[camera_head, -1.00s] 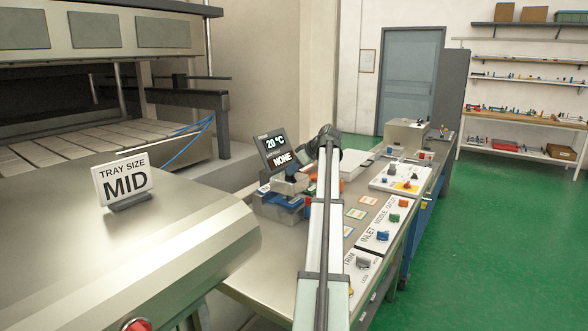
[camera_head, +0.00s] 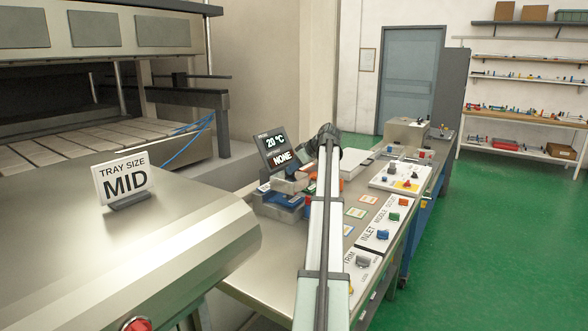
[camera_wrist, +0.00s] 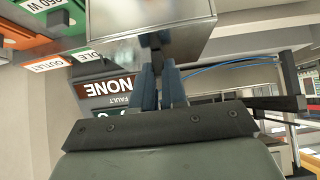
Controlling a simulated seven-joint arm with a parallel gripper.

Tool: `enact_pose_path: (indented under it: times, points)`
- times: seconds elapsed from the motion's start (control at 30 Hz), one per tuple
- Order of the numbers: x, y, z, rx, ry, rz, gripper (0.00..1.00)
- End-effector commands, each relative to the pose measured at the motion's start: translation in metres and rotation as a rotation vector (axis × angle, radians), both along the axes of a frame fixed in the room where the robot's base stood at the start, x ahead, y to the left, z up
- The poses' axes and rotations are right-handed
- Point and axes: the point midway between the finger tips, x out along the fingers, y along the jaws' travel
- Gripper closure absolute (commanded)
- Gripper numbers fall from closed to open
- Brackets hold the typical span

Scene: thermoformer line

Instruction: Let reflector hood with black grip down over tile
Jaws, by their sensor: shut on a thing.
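In the wrist view my gripper (camera_wrist: 160,84) is shut on the dark grip (camera_wrist: 155,42) of the reflector hood. The hood (camera_wrist: 152,18) is a shiny grey metal box, held just beyond the fingertips. Its lower rim is out of the picture, so I cannot tell whether it touches anything. I cannot identify the tile in either view. In the head view my arm hides the gripper and its grip on the hood.
A display (camera_head: 277,150) reads 20 °C and NONE; it also shows upside down in the wrist view (camera_wrist: 115,88). Beside the hood are orange (camera_wrist: 22,35) and green (camera_wrist: 40,6) labelled parts. Bench cards (camera_head: 356,212) and knob panels (camera_head: 383,226) lie right of my arm.

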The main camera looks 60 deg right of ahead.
Motion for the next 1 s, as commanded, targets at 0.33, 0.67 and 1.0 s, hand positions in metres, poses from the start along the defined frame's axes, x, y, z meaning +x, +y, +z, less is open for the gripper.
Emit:
enact_pose_path:
  times: [0.33,0.67,1.0]
  points:
    - [0.0,0.0,-0.001,0.0,-0.001,0.0,1.0]
    - [0.0,0.0,-0.008,0.0,-0.001,0.0,1.0]
    - [0.0,0.0,-0.014,0.0,-0.001,0.0,1.0]
